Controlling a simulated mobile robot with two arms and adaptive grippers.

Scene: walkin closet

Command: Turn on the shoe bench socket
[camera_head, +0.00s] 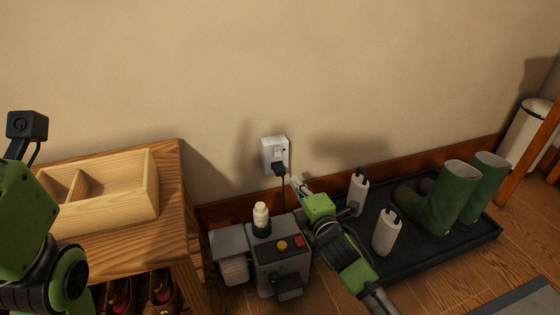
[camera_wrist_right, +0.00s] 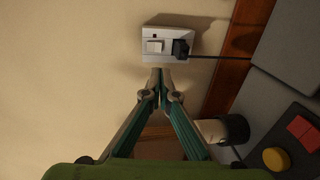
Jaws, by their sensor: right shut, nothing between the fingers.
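The white wall socket (camera_head: 275,154) is on the wall above the skirting board, right of the wooden bench. In the right wrist view the socket plate (camera_wrist_right: 150,35) has a white rocker switch (camera_wrist_right: 154,46) beside a black plug (camera_wrist_right: 181,48), with its cord running off. I cannot tell which way the switch is set. My right gripper (camera_head: 296,183) is shut and empty, just below and right of the socket. In the wrist view its fingertips (camera_wrist_right: 160,72) meet close to the plate's edge; contact is unclear. My left arm shows at the left, its gripper out of view.
A grey machine (camera_head: 278,262) with red and yellow buttons stands on the floor below the socket. A black tray (camera_head: 430,258) holds green boots (camera_head: 442,200) and two pale objects (camera_head: 387,232). The wooden bench (camera_head: 180,215) carries a divided box (camera_head: 125,190). Wall above is clear.

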